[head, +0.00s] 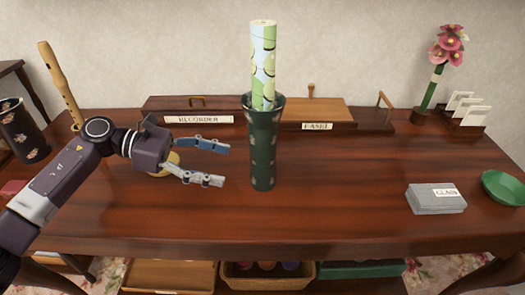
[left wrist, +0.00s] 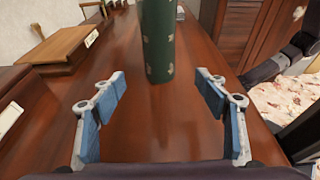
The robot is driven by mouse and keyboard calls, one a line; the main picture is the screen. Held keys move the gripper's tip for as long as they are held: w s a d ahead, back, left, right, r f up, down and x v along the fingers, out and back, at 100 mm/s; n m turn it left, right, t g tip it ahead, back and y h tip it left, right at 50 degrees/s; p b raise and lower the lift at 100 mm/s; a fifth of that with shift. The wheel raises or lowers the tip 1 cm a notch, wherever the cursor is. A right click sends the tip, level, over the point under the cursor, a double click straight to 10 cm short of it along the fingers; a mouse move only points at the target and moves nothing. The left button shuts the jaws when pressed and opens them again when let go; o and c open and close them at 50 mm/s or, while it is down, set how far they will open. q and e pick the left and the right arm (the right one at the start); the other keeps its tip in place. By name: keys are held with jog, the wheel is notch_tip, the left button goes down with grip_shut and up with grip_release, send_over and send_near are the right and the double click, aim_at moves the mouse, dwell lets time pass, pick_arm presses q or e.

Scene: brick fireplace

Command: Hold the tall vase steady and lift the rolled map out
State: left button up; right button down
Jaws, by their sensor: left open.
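A tall dark green vase (head: 262,150) with pale spots stands upright in the middle of the wooden table. A rolled map (head: 263,65), pale green and blue, stands in it and sticks well out of the top. Its lower part is hidden inside the vase. My left gripper (head: 214,164) is open to the left of the vase, apart from it, with its fingers pointing toward it. In the left wrist view the vase (left wrist: 157,40) is ahead, between the lines of my open left fingers (left wrist: 160,118), with nothing between them. My right gripper is not in view.
The table (head: 330,215) is clear around the vase's front. Behind stand a box labelled RECORDER (head: 165,104) and a wooden easel piece (head: 315,111). A wooden recorder (head: 60,85) stands at left. Grey slabs (head: 435,199) and a green bowl (head: 504,187) lie at right.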

aim_at(253, 172)
pick_arm(q)
jog(key=shift+f, duration=0.25)
jog(key=shift+d, duration=0.45)
jog(key=p+x, duration=0.2)
jog(key=x, duration=0.3)
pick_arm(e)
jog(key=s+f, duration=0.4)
pick_arm(q)
jog(key=b+x, duration=0.1)
jog(key=x, duration=0.1)
jog(key=shift+d+f, duration=0.3)
jog(key=shift+d, duration=0.05)
jog(key=shift+d+f+b, duration=0.1)
jog(key=shift+d+b, duration=0.3)
jog(key=shift+d, duration=0.2)
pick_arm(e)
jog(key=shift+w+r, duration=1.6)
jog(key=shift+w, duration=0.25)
pick_arm(q)
jog(key=shift+c, duration=0.2)
jog(key=c, duration=1.1)
jog(key=shift+o, duration=0.2)
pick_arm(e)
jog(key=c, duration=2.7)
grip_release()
